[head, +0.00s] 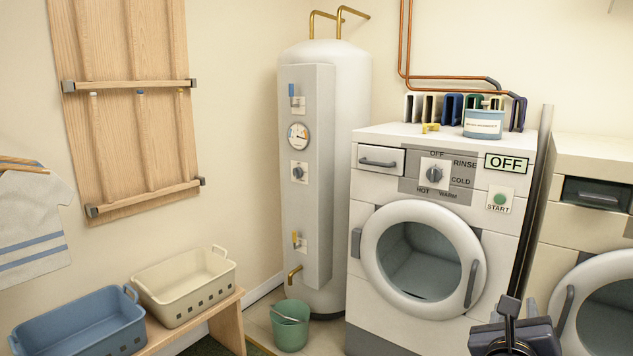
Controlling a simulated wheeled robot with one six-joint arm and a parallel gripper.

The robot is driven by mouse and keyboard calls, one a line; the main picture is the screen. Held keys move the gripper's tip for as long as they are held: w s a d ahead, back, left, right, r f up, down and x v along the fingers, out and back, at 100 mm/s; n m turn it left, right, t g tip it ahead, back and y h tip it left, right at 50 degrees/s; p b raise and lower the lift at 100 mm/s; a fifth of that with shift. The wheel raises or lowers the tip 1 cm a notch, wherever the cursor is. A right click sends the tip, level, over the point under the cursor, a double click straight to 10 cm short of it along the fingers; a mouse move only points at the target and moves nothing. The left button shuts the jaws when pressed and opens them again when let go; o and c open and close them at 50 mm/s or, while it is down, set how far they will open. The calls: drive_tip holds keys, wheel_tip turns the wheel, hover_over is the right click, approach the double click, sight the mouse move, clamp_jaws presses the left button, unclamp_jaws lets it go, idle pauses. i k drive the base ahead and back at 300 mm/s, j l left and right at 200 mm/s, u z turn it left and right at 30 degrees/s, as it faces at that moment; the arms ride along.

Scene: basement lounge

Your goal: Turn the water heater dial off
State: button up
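The water heater (345,130) is a tall white cylinder in the corner with a flat grey-white panel on its front. A small dark round dial (298,172) sits on a pale plate midway up the panel; its setting is too small to read. Above it is a round gauge (298,136) with coloured marks and a pointer. My gripper (508,325) shows as dark parts at the bottom right, in front of the washing machine and well away from the heater. Its fingers cannot be made out clearly, and I see nothing held.
A washing machine (380,240) stands right of the heater, its own knob (435,172) near an OFF display. A blue-handled valve (294,92), yellow lever (296,238) and spigot (294,274) are on the heater panel. A green bucket (290,333) stands below. Baskets (80,328) sit on a bench at left.

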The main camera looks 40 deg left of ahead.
sight(298, 172)
drive_tip(key=i+j, duration=0.15)
drive_tip(key=j, duration=0.4)
drive_tip(key=i+j, duration=0.2)
drive_tip(key=j, duration=0.35)
drive_tip(key=i+j, duration=0.15)
drive_tip(key=j, duration=0.35)
drive_tip(key=i+j, duration=0.15)
drive_tip(key=j, duration=0.4)
drive_tip(key=i+j, duration=0.2)
drive_tip(key=j, duration=0.35)
drive_tip(key=i+j, duration=0.15)
drive_tip(key=j, duration=0.4)
drive_tip(key=i+j, duration=0.15)
drive_tip(key=j, duration=0.35)
drive_tip(key=i+j, duration=0.15)
drive_tip(key=j, duration=0.4)
drive_tip(key=u, duration=0.05)
